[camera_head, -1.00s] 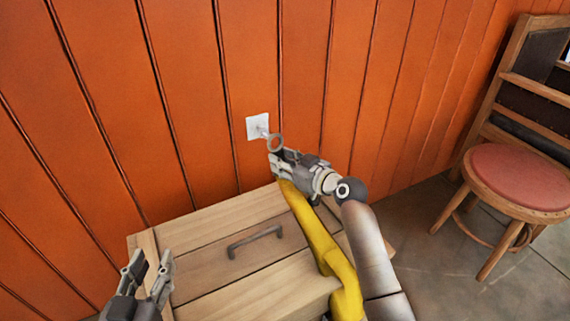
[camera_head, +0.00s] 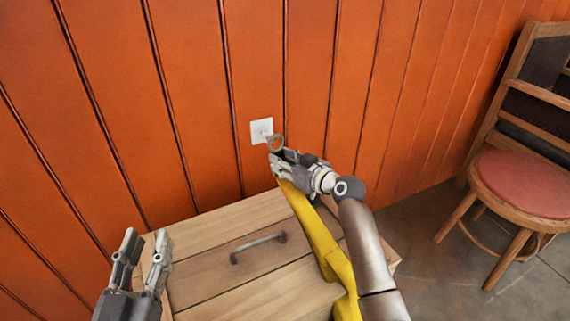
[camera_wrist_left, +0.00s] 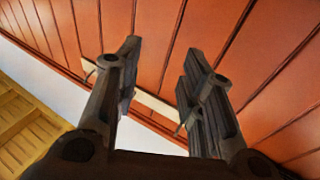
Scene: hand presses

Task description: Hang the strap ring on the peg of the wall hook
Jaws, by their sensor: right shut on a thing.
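The wall hook (camera_head: 261,128) is a small white square plate on the orange wall; its peg is mostly hidden behind the ring. The grey strap ring (camera_head: 276,142) stands at the plate's lower right in the head view. I cannot tell whether the ring is around the peg or in front of it. My right gripper (camera_head: 273,157) is shut on the yellow strap (camera_head: 318,235) just below the ring. The strap hangs down from it over the wooden cabinet. My left gripper (camera_head: 145,240) is open and empty at the lower left; its parted fingers also show in the left wrist view (camera_wrist_left: 160,75).
A wooden cabinet (camera_head: 205,262) with a dark handle (camera_head: 257,247) stands against the wall below the hook. A wooden chair with a red seat (camera_head: 530,183) is at the right. The wall around the hook is clear.

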